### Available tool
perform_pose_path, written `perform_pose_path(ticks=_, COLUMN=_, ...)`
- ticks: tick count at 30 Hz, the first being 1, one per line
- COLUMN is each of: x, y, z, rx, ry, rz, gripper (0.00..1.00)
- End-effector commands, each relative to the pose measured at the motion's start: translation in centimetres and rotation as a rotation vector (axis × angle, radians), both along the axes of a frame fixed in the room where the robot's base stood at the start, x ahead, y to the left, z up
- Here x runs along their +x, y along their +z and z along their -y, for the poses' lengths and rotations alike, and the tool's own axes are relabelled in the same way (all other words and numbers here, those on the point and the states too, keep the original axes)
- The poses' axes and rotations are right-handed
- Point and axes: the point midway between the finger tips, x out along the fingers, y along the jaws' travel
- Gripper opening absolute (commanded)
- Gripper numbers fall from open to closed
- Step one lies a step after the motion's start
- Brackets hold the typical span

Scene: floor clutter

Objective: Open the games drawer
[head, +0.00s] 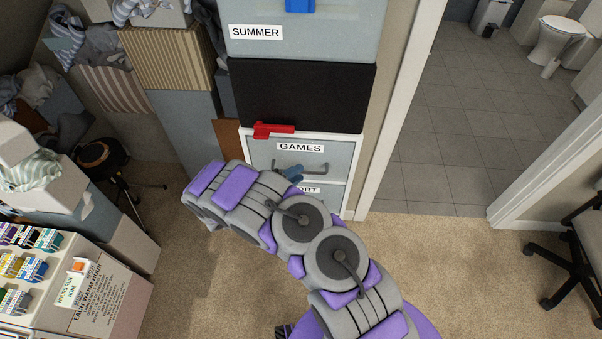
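The games drawer (262,158) is the light grey upper drawer of a white cabinet, with a "GAMES" label and a grey bar handle (318,170). Its front looks flush with the cabinet, so it appears shut. A small blue and dark grey piece (291,174) is at the left part of the handle. I cannot tell whether it is part of my gripper or a separate thing, or whether it touches the handle. My grey and purple arm rises from the bottom and bends left in front of the cabinet. My gripper's fingers are not clearly visible.
A lower drawer (330,193), its label partly covered, is under the games drawer. A red piece (272,130) sits at the cabinet's top edge, below a black box (300,95) and a "SUMMER" bin (340,35). Boxes stand left. Carpet (430,270) is clear right, before a doorway.

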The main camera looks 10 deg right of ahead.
Motion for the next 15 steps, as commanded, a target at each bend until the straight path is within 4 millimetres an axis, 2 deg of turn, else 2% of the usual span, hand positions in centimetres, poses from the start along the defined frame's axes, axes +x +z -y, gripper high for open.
perform_pose_path(ticks=6, x=1.0, y=-0.3, z=1.9, rx=0.003, ry=0.0, rz=0.001, gripper=0.35)
perform_pose_path(ticks=15, x=1.1, y=-0.3, z=2.3, rx=0.004, ry=0.001, rz=0.001, gripper=0.35)
